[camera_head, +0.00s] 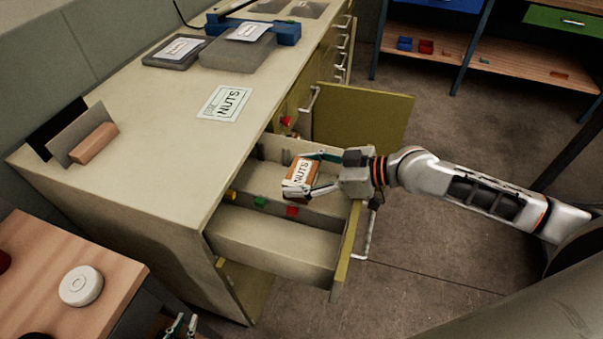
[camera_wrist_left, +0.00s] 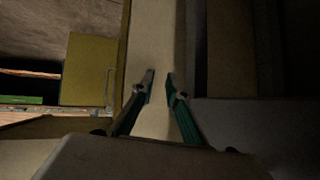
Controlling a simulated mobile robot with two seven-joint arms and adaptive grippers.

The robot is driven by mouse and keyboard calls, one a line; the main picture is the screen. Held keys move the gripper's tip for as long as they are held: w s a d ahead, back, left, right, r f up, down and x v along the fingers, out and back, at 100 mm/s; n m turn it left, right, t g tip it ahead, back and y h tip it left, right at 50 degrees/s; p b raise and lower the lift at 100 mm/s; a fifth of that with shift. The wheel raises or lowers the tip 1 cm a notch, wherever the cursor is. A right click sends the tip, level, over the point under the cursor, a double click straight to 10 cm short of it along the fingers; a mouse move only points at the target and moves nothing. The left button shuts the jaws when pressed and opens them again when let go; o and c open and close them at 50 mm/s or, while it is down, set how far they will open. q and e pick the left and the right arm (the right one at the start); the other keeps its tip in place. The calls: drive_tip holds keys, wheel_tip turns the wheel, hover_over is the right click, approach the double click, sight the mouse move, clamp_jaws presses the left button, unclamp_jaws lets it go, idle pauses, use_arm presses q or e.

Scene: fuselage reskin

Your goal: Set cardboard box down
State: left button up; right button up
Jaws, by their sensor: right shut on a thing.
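The cardboard box (camera_head: 301,174) is small and brown with a white NUTS label. My right gripper (camera_head: 313,172) is shut on it, with fingers along its sides. It is over the open drawer (camera_head: 272,246); I cannot tell whether it touches the drawer floor. My left gripper (camera_head: 183,325) shows only its fingertips at the bottom edge of the head view, beside the wooden table. In the left wrist view its fingers (camera_wrist_left: 160,82) are apart with nothing between them.
The drawer has a divider and holds small red, green and yellow pieces. A yellow-green cabinet door (camera_head: 362,124) stands open behind it. A NUTS sheet (camera_head: 225,103) lies on the countertop (camera_head: 170,130). A white round object (camera_head: 81,286) sits on the wooden table (camera_head: 50,250).

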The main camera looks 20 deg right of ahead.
drive_tip(key=shift+f, duration=0.2)
use_arm(q)
drive_tip(key=shift+f+b, duration=0.25)
drive_tip(key=shift+b, duration=0.05)
use_arm(e)
drive_tip(key=shift+f, duration=0.15)
use_arm(q)
drive_tip(key=shift+w+a, duration=0.1)
use_arm(e)
drive_tip(key=shift+f, duration=0.2)
use_arm(q)
drive_tip(key=shift+w+r, duration=0.15)
drive_tip(key=shift+r, duration=0.05)
use_arm(e)
drive_tip(key=o, duration=1.5)
use_arm(q)
drive_tip(key=shift+f, duration=0.1)
